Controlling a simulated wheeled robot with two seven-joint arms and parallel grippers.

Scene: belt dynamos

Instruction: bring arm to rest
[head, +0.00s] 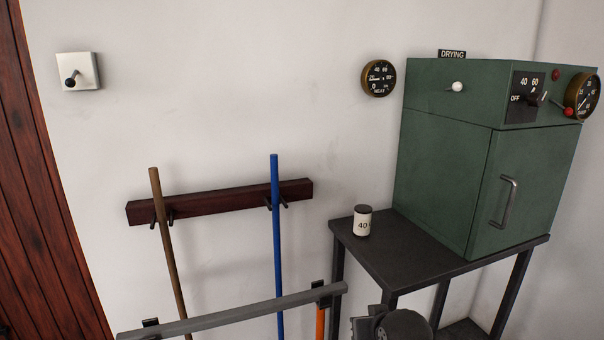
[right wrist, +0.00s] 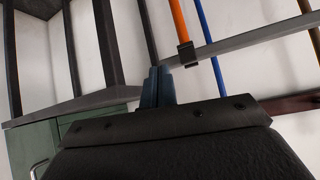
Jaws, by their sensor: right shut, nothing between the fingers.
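My right gripper (right wrist: 157,86) shows in the right wrist view with its two dark fingers together and nothing between them. Grey rail and coloured poles lie beyond it in that view, and it appears apart from them. In the head view a dark part of my arm (head: 400,325) shows at the bottom edge, in front of the black table; the fingers are hidden there. My left gripper is in neither view.
A black table (head: 400,262) holds a green drying cabinet (head: 440,185) and a small jar marked 40 (head: 363,221). A grey rail (head: 235,312) crosses the lower front. Brown (head: 168,250) and blue (head: 276,230) poles lean on a wall rack (head: 220,201).

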